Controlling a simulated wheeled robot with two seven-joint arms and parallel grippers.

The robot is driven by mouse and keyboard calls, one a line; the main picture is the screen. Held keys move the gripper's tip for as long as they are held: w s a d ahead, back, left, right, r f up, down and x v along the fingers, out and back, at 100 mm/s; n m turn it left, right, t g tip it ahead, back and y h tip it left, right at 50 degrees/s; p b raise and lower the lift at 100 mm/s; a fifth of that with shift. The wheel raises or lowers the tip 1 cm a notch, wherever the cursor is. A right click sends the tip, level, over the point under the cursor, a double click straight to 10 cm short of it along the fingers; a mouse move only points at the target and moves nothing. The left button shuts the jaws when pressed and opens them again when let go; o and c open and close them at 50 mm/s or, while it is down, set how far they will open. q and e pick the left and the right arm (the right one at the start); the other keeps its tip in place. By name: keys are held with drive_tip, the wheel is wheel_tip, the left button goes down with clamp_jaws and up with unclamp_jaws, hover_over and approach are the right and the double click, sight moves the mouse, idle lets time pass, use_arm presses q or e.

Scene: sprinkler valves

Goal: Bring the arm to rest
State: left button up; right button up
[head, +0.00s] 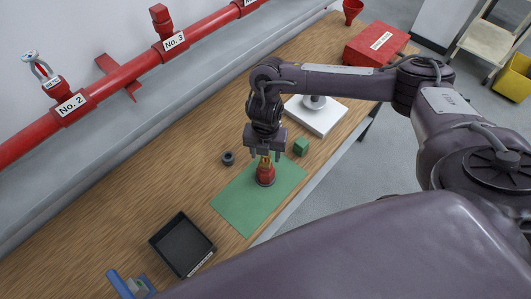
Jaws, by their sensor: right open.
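My right arm reaches in from the right over the wooden bench. Its right gripper (265,155) points down above the green mat (236,210). The gripper is open. A small red fitting with a yellowish upper part (265,176) stands upright on the mat, directly below the jaws. Its top reaches up to the fingertips, and I cannot tell whether they touch it. My left gripper is not in view.
A dark ring (228,158) and a green block (301,146) sit near the mat. A white plate (322,117) and a red box (375,44) lie farther back. A black tray (182,245) and a blue object (130,285) are at front left. Red pipes (120,77) run along the wall.

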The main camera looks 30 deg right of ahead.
drive_tip(key=shift+w+r, duration=0.1)
drive_tip(key=shift+r, duration=0.35)
wheel_tip(320, 180, up, 6)
drive_tip(key=shift+f, duration=0.15)
drive_tip(key=shift+r, duration=0.55)
